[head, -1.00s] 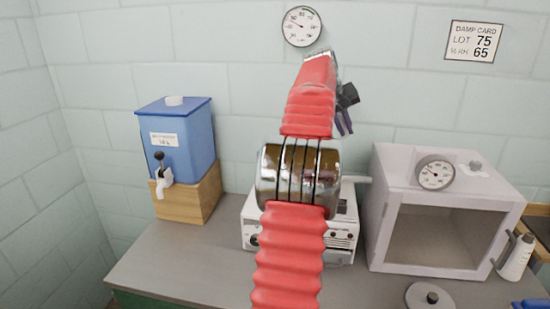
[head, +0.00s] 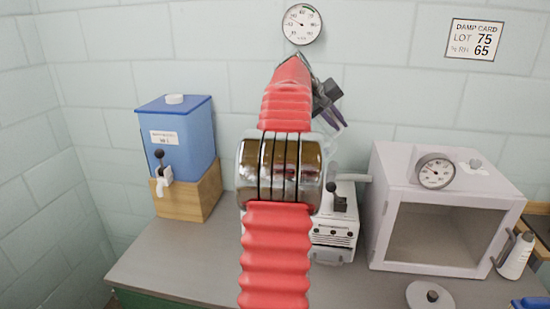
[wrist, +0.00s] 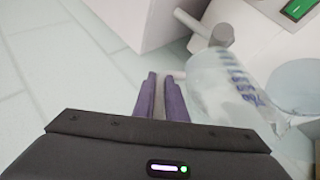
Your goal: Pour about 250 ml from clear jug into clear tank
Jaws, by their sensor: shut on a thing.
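My gripper (head: 338,121) is raised above the white machine in the head view, mostly beyond my red arm. Its purple fingers (wrist: 160,98) are nearly together in the wrist view. They are shut on the clear jug (wrist: 222,88), which has blue markings and shows right of the fingers; the gripped part is hardly visible. A second clear rounded thing (wrist: 298,88), perhaps the clear tank, is at the right edge, close to the jug in the picture. I cannot tell whether they touch. Water level is not readable in either.
A white machine (head: 335,230) with a black lever stands behind my arm. A blue container (head: 183,135) with a tap sits on a wooden block (head: 190,197) at left. A grey-white cabinet (head: 388,205) stands at right. The counter (head: 165,265) is clear at front left.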

